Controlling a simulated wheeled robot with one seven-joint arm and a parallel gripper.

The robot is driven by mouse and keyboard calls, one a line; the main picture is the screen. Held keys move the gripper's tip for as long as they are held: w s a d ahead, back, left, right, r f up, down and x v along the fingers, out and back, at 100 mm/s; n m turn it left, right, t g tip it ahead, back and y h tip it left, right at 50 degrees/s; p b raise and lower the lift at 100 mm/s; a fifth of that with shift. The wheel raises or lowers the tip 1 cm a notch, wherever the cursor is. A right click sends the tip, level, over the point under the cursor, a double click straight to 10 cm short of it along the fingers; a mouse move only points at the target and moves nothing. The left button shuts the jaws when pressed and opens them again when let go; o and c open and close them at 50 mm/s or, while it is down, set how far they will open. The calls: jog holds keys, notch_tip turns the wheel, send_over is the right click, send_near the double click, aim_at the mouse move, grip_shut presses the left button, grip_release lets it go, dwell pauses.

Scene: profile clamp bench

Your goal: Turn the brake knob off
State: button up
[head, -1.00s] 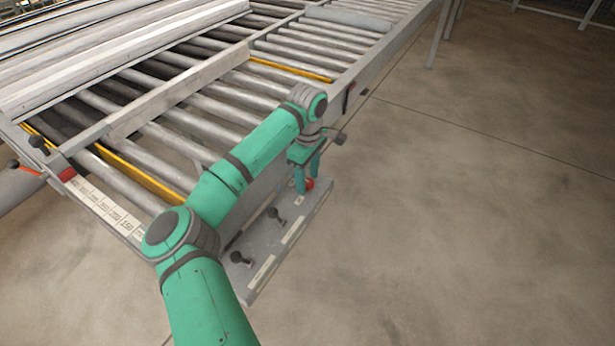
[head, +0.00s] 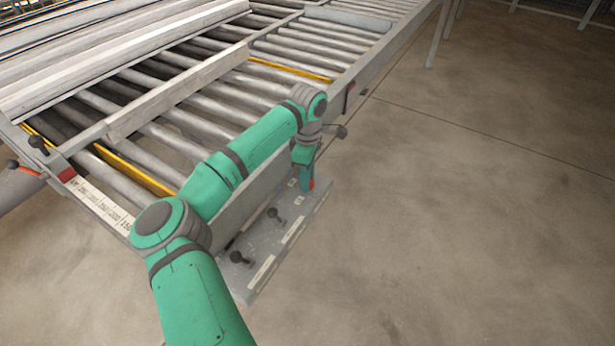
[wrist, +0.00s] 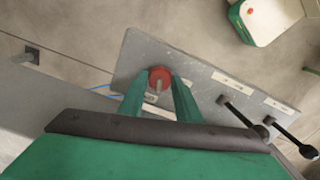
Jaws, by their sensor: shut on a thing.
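A red knob (head: 311,184) stands at the far end of a grey panel (head: 262,286) beside the roller table. I take it as the brake knob; its label is too small to read. In the wrist view the red knob (wrist: 158,73) has a grey bar on it and sits between the two green fingertips. My gripper (head: 306,182) points down and is shut on this knob, with one finger on each side. In the head view one finger hides most of the knob. The wrist view also shows my gripper (wrist: 160,88).
Two black levers (head: 275,215) (head: 240,258) stand on the panel nearer to me, beside pale label strips. The roller table (head: 205,107) with a long metal profile (head: 178,90) lies left of the panel. The concrete floor at right is clear.

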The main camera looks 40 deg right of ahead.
jog(key=n, duration=1.1)
jog(key=shift+n, duration=1.9)
jog(key=o, duration=1.1)
jog(key=shift+c, duration=0.2)
jog(key=shift+r, duration=0.1)
notch_tip(320, 180, up, 11)
jog(key=shift+s, duration=0.15)
